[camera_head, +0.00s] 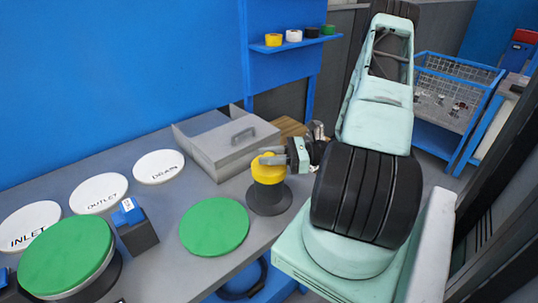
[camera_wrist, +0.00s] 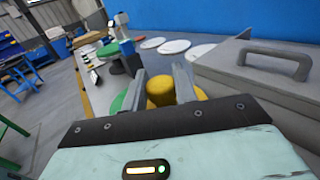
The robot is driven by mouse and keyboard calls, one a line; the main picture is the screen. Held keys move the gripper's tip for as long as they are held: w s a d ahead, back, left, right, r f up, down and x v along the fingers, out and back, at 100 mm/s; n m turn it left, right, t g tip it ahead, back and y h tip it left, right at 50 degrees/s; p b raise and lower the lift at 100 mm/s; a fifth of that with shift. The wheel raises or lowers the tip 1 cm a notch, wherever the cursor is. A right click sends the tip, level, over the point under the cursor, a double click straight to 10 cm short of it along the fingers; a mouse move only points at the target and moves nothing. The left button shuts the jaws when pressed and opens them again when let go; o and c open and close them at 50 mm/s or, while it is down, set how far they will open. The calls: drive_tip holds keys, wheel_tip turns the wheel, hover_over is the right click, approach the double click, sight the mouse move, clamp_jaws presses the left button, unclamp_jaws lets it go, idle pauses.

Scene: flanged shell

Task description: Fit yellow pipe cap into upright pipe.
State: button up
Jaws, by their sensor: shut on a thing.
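The yellow pipe cap (camera_head: 266,172) is at the top of a dark upright pipe (camera_head: 268,201) with a wide round foot on the grey bench. My gripper (camera_head: 271,156) reaches in from the right and is shut on the cap's upper part. In the wrist view, the cap's round knob (camera_wrist: 160,91) stands between the two grey fingers, with its wider yellow rim below. The cap looks in line with the pipe. I cannot tell how deep it sits, as the joint is small. The pipe is hidden in the wrist view.
A grey toolbox (camera_head: 232,149) stands close behind the pipe. A green disc (camera_head: 214,227) lies to its left, near a blue-and-black block (camera_head: 136,228) and white labelled discs (camera_head: 159,167). A blue shelf (camera_head: 297,42) holds several small caps.

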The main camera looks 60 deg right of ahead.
drive_tip(key=shift+f, duration=0.25)
drive_tip(key=o, duration=1.1)
drive_tip(key=shift+c, duration=0.2)
drive_tip(key=b+v, duration=0.4)
drive_tip(key=v, duration=1.3)
drive_tip(key=shift+s, duration=0.15)
drive_tip(key=shift+d, duration=0.15)
